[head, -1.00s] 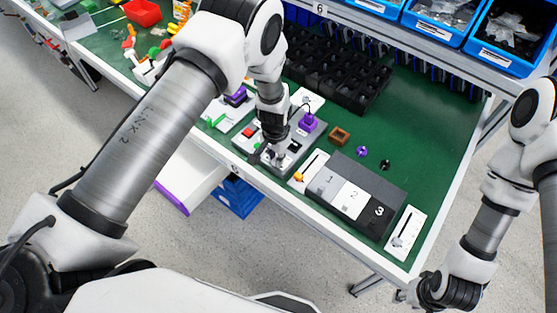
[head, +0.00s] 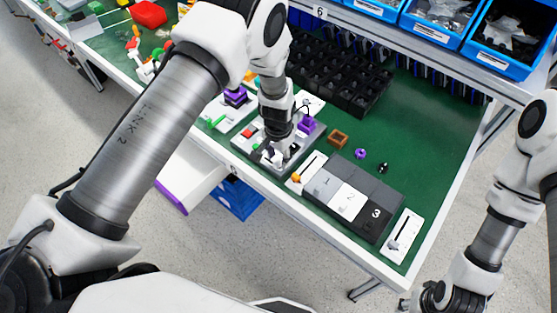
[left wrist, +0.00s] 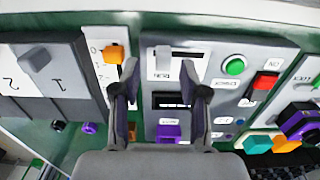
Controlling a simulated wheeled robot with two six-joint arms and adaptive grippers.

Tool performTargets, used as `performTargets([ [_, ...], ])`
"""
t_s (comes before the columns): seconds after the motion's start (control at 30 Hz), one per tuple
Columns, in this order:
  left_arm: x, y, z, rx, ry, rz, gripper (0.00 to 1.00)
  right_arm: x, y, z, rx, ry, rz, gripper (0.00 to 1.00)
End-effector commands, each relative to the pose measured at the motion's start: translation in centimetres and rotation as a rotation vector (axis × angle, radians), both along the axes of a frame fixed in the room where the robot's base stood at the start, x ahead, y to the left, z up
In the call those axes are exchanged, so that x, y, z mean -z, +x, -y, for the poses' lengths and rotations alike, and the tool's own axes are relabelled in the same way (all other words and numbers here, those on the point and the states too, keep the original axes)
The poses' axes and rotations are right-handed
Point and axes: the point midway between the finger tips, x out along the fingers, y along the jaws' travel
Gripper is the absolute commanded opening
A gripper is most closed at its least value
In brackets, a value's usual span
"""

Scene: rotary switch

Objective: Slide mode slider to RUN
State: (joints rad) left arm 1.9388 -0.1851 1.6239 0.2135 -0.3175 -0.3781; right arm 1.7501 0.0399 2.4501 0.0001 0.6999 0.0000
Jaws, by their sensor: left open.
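The mode slider (left wrist: 163,57) shows in the left wrist view as a grey knob in a slot on a white plate, set in a grey panel (left wrist: 222,45). The knob is toward the left of the slot in that view; the small labels are too blurred to read surely. My left gripper (left wrist: 167,80) is open, its two fingers spread either side of the slider plate and a dark window. In the head view my left gripper (head: 272,158) is low over the panel and hides most of the slider. My right gripper (head: 435,298) is at the lower right, away from the panel, its fingers unclear.
A green button (left wrist: 236,66) and a red button (left wrist: 265,80) sit on the same panel. An orange-knobbed slider plate (head: 307,172) and a block numbered 1 to 3 (head: 352,200) stand to its right in the head view. A black bin rack (head: 340,75) is behind.

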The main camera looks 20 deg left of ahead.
Motion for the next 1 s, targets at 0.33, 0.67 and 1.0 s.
performTargets([
  [0.33, -8.3, 0.1, 0.3, 0.003, 0.002, 0.002, 0.44, 0.0, 0.0, 0.0, 0.000, 0.000, 0.000, 0.40],
  [0.67, -9.5, 0.0, 0.4, 0.003, 0.003, -0.001, 0.44, 0.0, 0.0, 0.0, 0.000, 0.000, 0.000, 0.40],
  [1.0, -8.9, -0.2, 0.3, 0.003, 0.002, -0.009, 0.44, 0.2, 0.0, 0.0, 0.000, 0.000, 0.000, 0.40],
])
